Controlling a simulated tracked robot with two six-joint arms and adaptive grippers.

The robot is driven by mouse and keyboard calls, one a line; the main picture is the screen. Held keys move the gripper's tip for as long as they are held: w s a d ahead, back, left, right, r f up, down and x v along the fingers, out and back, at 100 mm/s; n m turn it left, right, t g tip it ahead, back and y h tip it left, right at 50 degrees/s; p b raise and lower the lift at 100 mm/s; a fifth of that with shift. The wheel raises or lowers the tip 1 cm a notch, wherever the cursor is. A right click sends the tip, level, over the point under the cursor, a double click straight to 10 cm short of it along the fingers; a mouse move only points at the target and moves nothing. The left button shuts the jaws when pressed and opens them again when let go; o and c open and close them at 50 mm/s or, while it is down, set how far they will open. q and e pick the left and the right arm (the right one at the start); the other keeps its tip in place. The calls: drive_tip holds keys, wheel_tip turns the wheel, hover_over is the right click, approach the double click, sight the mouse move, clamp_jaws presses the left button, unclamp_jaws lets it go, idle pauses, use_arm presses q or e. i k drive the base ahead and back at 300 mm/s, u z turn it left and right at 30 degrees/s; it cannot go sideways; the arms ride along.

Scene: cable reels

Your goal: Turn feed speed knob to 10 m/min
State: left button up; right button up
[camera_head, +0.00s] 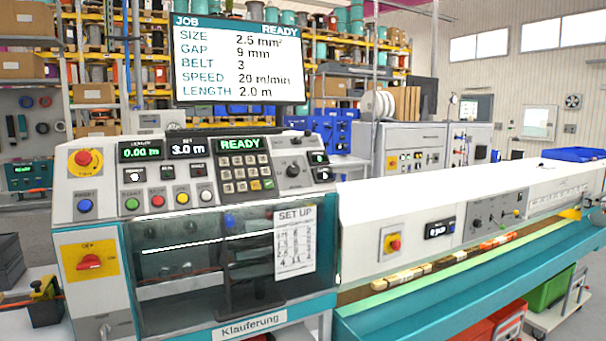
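A dark rotary knob (292,170) sits on a grey plate on the control panel, right of the keypad (246,178). Its label and pointer are too small to read, so I cannot tell whether it is the feed speed knob. Two small displays with green digits (320,166) sit to its right. Smaller dark knobs (477,223) are on the long white unit, near a small display (440,228) that I cannot read clearly. The job screen (238,60) lists speed 20 m/min and length 2.0 m. Neither gripper shows in the head view.
The panel has a red emergency stop (84,159), coloured push buttons and a display (239,143) saying READY. Below are a dark clear cover (180,262) with a set-up sheet (294,243) and a red switch on yellow (90,262). A conveyor (450,275) runs right.

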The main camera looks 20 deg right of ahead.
sight(293, 170)
drive_tip(key=z, duration=0.05)
drive_tip(key=i, duration=1)
drive_tip(key=u, duration=0.05)
